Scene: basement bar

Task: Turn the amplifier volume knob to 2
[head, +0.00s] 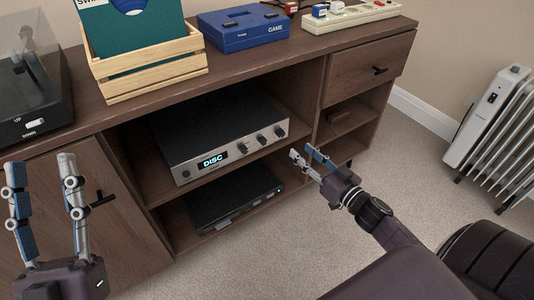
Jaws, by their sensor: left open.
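The amplifier (236,112) is a silver box with a dark top on the cabinet's middle shelf. Its display (213,161) reads "DISC". Three round knobs sit on its front: a left knob (242,147), a middle knob (261,139) and a right knob (280,131). Their labels and settings are too small to read. My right gripper (300,150) is just in front of and below the right knob, apart from it, with a gap between its fingers and nothing in them. My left gripper (42,178) is open, empty and upright before the cabinet's left door.
The wooden cabinet (140,103) has a black flat device (232,197) on the shelf below. On top are a turntable (35,105), a record crate (150,80), a blue game console (242,30) and a power strip (350,16). A white radiator (492,120) stands right; carpet is clear in front.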

